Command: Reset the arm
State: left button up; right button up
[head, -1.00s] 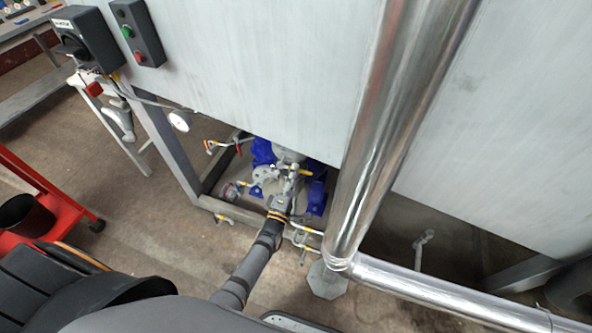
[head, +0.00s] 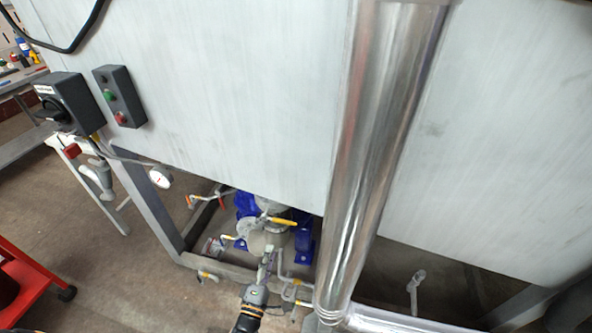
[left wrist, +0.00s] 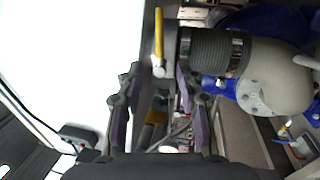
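My left gripper (head: 266,264) is at the lower middle of the head view, in front of grey and blue pipework under a large metal tank. In the left wrist view its two fingers (left wrist: 158,100) are spread apart, with nothing clearly held between them. A yellow valve handle (head: 283,221) is just beyond the gripper. It also shows in the left wrist view (left wrist: 158,34), above the gap between the fingers. My right gripper is not in view.
A thick shiny pipe (head: 375,150) stands right of the gripper. A grey frame bar (head: 230,275) runs below the tank (head: 230,90). A switch box (head: 119,96) and a dial gauge (head: 160,177) are at left. A red cart (head: 35,285) is at lower left.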

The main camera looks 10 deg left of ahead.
pick_arm(q)
jog(key=s+a+f+m+g+p, duration=0.2)
jog(key=s+f+m+g, duration=0.4)
jog(key=f, duration=0.6)
jog(key=s+a+f+m+g+p, duration=0.25)
jog(key=s+f+m+g, duration=0.2)
jog(key=s+f, duration=0.5)
jog(key=s+a+f+m+g, duration=0.3)
jog(key=s+f+m+g, duration=0.1)
jog(key=s, duration=0.6)
jog(key=s+a+f+m+g+y+p, duration=0.1)
jog(key=s+a+f+m+g, duration=0.2)
jog(key=s+f, duration=0.3)
jog(key=s+g, duration=0.1)
jog(key=s, duration=0.3)
jog(key=shift+s+m+y, duration=0.25)
jog(key=shift+m+y, duration=0.05)
jog(key=shift+m, duration=0.05)
